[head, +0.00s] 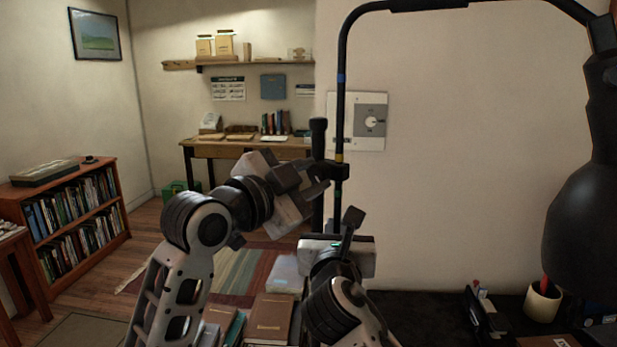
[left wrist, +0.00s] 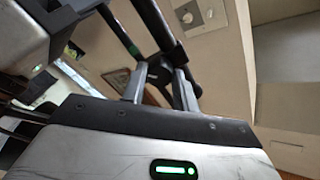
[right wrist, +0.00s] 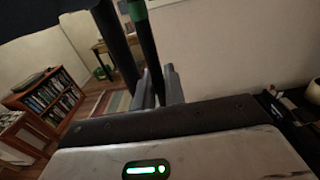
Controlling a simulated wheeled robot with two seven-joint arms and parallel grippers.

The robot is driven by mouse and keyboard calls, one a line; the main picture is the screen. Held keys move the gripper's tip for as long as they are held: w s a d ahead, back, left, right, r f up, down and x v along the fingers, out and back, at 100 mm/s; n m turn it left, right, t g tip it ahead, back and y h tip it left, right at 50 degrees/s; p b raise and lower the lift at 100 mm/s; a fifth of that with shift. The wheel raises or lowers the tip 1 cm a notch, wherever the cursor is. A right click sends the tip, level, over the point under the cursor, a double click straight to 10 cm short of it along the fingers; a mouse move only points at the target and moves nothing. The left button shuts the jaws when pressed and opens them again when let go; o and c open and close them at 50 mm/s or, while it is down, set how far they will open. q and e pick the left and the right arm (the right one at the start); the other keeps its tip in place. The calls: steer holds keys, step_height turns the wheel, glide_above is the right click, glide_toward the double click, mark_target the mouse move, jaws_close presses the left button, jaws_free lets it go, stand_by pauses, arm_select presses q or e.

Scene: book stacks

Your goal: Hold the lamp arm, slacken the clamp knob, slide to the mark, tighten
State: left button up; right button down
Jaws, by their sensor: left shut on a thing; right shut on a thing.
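The lamp arm (head: 342,115) is a thin black tube that rises upright, bends across the top and carries a black lamp head (head: 590,220) at the right. It has a blue band (head: 341,78), a yellow band (head: 339,157) and a green band (right wrist: 137,10). A clamp (head: 341,172) joins it to a thicker post (head: 318,140), just below the yellow band. My left gripper (head: 322,179) is shut on the clamp's dark knob (left wrist: 160,74). My right gripper (head: 347,222) is shut on the lamp arm's lower part, below the clamp; the tube passes between its fingers in the right wrist view.
A wall plate with a dial (head: 371,122) is behind the lamp arm. A dark desktop (head: 420,315) at lower right bears a pen cup (head: 541,302). Books (head: 270,318) lie below my arms. A bookcase (head: 80,215) stands at left, a far desk (head: 240,150) behind.

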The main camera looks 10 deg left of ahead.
arm_select(q)
steer(key=n, duration=0.5)
steer(key=shift+n, duration=0.4)
steer(key=n, duration=1.2)
steer(key=shift+n, duration=0.3)
steer(key=n, duration=0.5)
steer(key=shift+n, duration=0.3)
steer(key=o, duration=1)
steer(key=shift+c, duration=0.2)
steer(key=v, duration=1.2)
